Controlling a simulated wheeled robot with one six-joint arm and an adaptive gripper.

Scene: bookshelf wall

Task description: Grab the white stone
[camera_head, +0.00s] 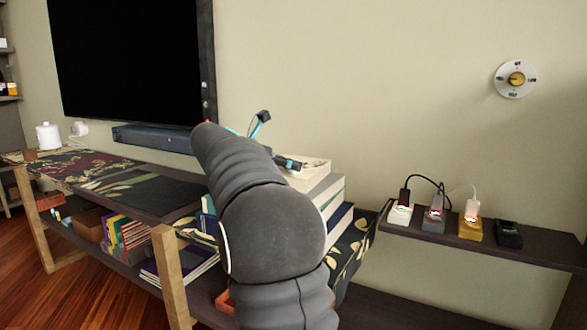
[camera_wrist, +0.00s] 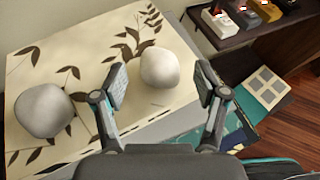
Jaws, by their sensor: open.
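In the wrist view a pale, cream-white rounded stone (camera_wrist: 160,67) sits on a cream surface with a dark leaf pattern. My gripper (camera_wrist: 160,84) is open, with one finger to the left of this stone and one to the right. Gaps show between the stone and both fingers in the picture; how far it lies beyond the fingertips is hard to tell. A second, larger greyish-white stone (camera_wrist: 44,110) lies on the same surface, left of and outside my fingers. In the head view my arm covers the area and neither stone shows.
The leaf-patterned surface (camera_wrist: 75,50) tops a book stack (camera_head: 335,185) in the head view. A dark shelf (camera_head: 440,243) at right holds several small blocks with cables. A television (camera_head: 125,60) and soundbar (camera_head: 150,137) stand left. Books and a beige tile-patterned item (camera_wrist: 267,88) lie right of my gripper.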

